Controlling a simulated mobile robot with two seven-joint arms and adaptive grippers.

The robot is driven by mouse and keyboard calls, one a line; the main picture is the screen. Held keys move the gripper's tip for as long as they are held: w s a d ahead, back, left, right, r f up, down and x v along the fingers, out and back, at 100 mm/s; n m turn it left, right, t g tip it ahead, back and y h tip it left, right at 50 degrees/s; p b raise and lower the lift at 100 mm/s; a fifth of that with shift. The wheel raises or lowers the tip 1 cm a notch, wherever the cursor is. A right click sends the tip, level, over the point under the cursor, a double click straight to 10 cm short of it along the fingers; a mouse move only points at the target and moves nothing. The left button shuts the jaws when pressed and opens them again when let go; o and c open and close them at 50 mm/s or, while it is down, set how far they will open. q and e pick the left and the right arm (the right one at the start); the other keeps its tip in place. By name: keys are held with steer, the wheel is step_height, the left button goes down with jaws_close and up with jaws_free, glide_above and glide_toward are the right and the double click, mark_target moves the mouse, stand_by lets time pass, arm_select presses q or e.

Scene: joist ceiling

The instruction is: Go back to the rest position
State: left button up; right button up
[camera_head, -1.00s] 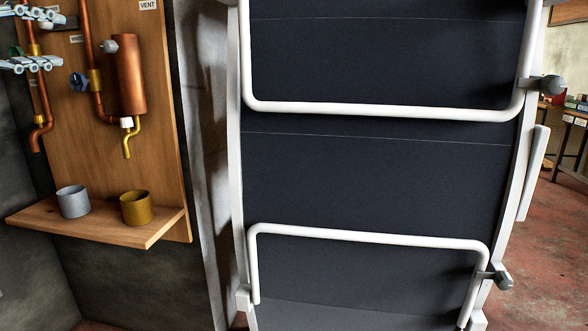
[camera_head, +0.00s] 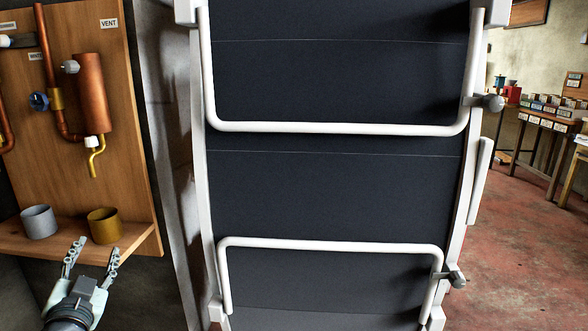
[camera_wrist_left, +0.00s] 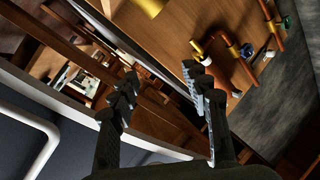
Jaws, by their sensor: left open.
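My left gripper (camera_head: 92,262) is at the lower left of the head view, in front of the wooden shelf (camera_head: 140,240). Its two fingers are spread apart with nothing between them. In the left wrist view the open fingers (camera_wrist_left: 160,90) show at the centre, also empty. My right gripper is not in view.
A grey cup (camera_head: 38,222) and a brass cup (camera_head: 104,226) stand on the shelf, below a copper cylinder (camera_head: 92,105) on a wooden panel. A dark padded panel with white rails (camera_head: 335,128) fills the middle. Red floor (camera_head: 520,250) is clear at right.

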arm_select(q)
steer(key=s+d+f+n+g, duration=0.1)
steer(key=s+f+g, duration=0.25)
steer(key=f, duration=0.45)
steer(key=s+d+f+g+h+p, duration=0.1)
steer(key=s+d+f+g, duration=0.1)
steer(key=s+f, duration=0.45)
steer(key=s+d+f+n+g, duration=0.1)
steer(key=s+f+g, duration=0.15)
steer(key=f, duration=0.65)
steer(key=s+d+f+g+h, duration=0.1)
steer(key=s+d+f+g, duration=0.2)
steer(key=s, duration=0.4)
steer(key=s+d+f+g+h, duration=0.2)
steer(key=s+d+f+g, duration=0.1)
steer(key=s+d+f, duration=0.3)
step_height(320, 180, down, 2)
steer(key=s, duration=0.2)
steer(key=shift+s+g+p, duration=0.3)
steer(key=shift+g, duration=0.1)
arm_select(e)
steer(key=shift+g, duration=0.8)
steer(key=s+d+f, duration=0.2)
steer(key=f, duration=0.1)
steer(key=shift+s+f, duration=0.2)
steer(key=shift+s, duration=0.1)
arm_select(q)
steer(key=shift+w, duration=0.1)
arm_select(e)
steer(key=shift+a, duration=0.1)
